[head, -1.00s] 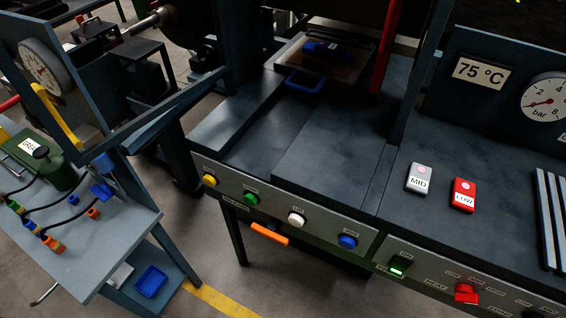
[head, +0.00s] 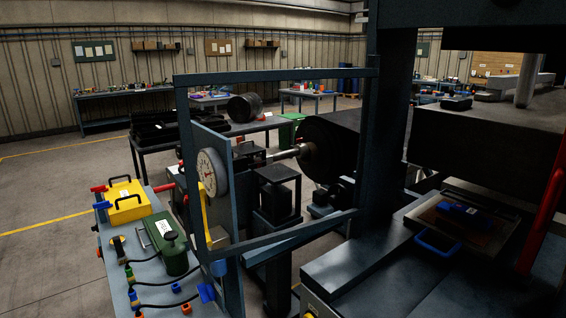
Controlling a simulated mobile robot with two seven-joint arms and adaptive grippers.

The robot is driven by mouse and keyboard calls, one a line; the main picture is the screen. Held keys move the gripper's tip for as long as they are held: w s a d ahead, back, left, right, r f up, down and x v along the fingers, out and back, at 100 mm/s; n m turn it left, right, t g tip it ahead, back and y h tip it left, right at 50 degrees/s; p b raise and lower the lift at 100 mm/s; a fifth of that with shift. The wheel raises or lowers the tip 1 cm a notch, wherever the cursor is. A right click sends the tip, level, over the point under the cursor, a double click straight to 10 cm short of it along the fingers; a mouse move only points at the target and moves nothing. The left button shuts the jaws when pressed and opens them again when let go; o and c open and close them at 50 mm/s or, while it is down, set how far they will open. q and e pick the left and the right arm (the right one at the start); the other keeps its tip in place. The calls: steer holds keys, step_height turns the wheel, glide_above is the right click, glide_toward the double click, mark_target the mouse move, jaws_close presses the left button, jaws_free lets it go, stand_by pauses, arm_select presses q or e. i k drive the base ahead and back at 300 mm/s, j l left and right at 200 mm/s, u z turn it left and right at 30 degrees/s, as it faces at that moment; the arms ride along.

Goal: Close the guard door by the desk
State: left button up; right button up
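The guard door looks to be the dark blue-grey open frame (head: 277,74) in the middle of the head view. It stands out to the left of the press, beside the dark press post (head: 391,120), and looks open. Its left upright is beside the bench (head: 112,262) at the lower left. A yellow bar (head: 209,203), perhaps its handle, shows near that upright, partly behind it. Where the door is hinged is not clear. Neither of my grippers is in view.
A round gauge (head: 212,172) shows through the frame. Open floor (head: 45,195) lies at left.

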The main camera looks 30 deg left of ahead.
mark_target(196, 190)
steer(key=k+j+z, duration=0.2)
steer(key=k+j, duration=0.15)
steer(key=j, duration=0.3)
steer(key=k+j+z, duration=0.2)
steer(key=k+j, duration=0.15)
steer(key=j, duration=0.3)
steer(key=k+j+z, duration=0.25)
steer(key=k+j, duration=0.2)
steer(key=j+z, duration=0.15)
steer(key=j, duration=0.25)
steer(key=k+j+z, duration=0.1)
steer(key=j, duration=0.35)
steer(key=j+z, duration=0.15)
steer(key=j, duration=0.25)
steer(key=k+j+z, duration=0.1)
steer(key=j, duration=0.3)
steer(key=k+j+z, duration=0.15)
steer(key=j, duration=0.25)
steer(key=k+j+z, duration=0.1)
steer(key=j, duration=0.3)
steer(key=i+j+z, duration=0.1)
steer(key=j, duration=0.6)
steer(key=i+j+z, duration=0.15)
steer(key=j, duration=0.25)
